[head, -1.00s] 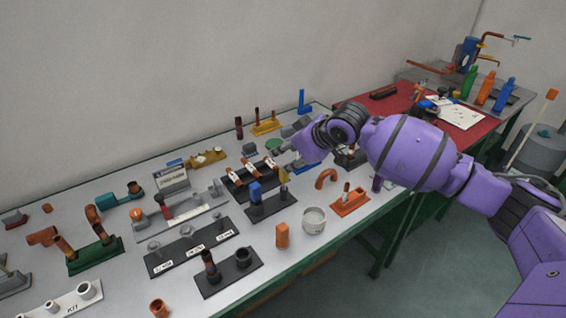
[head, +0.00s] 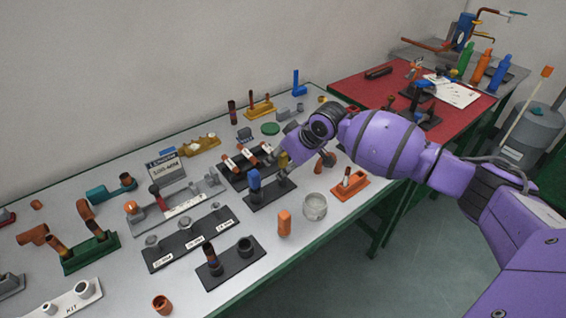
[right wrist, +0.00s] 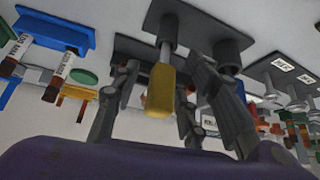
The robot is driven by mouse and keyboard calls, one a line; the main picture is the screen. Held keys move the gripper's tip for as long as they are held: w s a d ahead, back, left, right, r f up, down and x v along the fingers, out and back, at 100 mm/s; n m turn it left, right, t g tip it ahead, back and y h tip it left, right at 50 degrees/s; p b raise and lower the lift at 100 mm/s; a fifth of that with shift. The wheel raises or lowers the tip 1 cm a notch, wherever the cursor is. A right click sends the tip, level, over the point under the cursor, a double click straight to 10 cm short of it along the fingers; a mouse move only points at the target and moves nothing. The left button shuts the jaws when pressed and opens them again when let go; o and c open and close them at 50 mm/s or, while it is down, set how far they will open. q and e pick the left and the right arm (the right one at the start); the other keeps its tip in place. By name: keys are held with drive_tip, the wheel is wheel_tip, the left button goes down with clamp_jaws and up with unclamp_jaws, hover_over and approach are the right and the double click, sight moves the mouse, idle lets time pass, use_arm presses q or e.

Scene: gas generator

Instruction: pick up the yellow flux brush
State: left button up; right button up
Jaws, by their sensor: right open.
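The yellow flux brush (head: 283,160) stands upright in a dark holder (head: 262,201) on the table, beside a blue-topped tool (head: 254,179). My right gripper (head: 287,167) is at the brush and covers part of it in the head view. In the right wrist view the brush's yellow handle (right wrist: 161,90) is between the spread fingers of my right gripper (right wrist: 165,97), with its grey shaft running to the dark holder. The gripper is open; clear gaps show beside the handle, and I see no grip on it. My left gripper is not in view.
A rack of copper tubes (head: 232,172) is just behind. Further left the table is crowded with fixtures.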

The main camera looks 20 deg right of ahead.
clamp_jaws()
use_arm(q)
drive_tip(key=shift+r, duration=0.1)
use_arm(e)
drive_tip(key=shift+r, duration=0.1)
